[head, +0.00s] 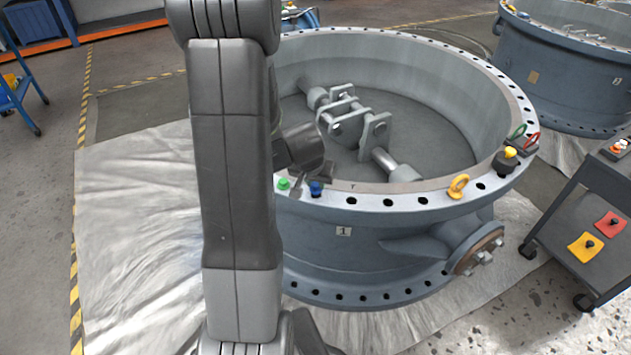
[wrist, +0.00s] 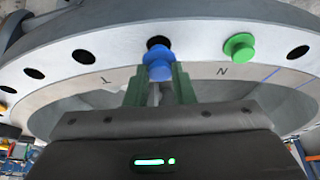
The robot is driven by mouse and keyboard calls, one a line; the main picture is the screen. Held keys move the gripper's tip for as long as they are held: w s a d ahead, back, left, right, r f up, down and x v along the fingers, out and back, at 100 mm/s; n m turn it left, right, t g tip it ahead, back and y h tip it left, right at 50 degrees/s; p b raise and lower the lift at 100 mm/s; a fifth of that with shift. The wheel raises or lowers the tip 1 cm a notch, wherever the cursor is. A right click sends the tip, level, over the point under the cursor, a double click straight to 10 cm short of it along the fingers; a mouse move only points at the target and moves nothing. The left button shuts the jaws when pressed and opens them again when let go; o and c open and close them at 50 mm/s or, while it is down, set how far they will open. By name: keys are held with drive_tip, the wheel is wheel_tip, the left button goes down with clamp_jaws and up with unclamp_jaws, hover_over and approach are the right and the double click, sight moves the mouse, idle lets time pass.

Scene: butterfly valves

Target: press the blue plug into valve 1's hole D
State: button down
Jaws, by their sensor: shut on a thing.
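Valve 1 is the large grey ring (head: 420,203) with a "1" plate (head: 343,231) on its side; its flange (wrist: 190,52) fills the upper wrist view. My gripper (wrist: 158,80) is shut on the blue plug (wrist: 158,65), its green fingers on either side. The blue plug (head: 316,188) also shows at the near rim in the head view. In the wrist view a dark hole (wrist: 157,42) shows just behind the plug, partly covered by it. I cannot tell whether the plug touches the flange. The hole lettered D cannot be made out.
A green plug (wrist: 239,46) sits in the flange beside the blue one. Open holes (wrist: 82,56) line the rim. A yellow eyebolt (head: 458,187) and a yellow-and-black knob (head: 507,158) stand on the right rim. A dark cart (head: 585,225) stands at right.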

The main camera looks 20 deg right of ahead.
drive_tip(key=shift+f+b, duration=0.95)
drive_tip(key=shift+b, duration=0.3)
idle(0.9)
drive_tip(key=shift+f+b, duration=0.35)
drive_tip(key=shift+b, duration=0.05)
drive_tip(key=c, duration=0.7)
unclamp_jaws()
drive_tip(key=shift+r, duration=0.1)
drive_tip(key=shift+o, duration=0.2)
drive_tip(key=shift+r+p, duration=2.4)
drive_tip(key=shift+r, duration=0.7)
drive_tip(key=shift+f, duration=0.15)
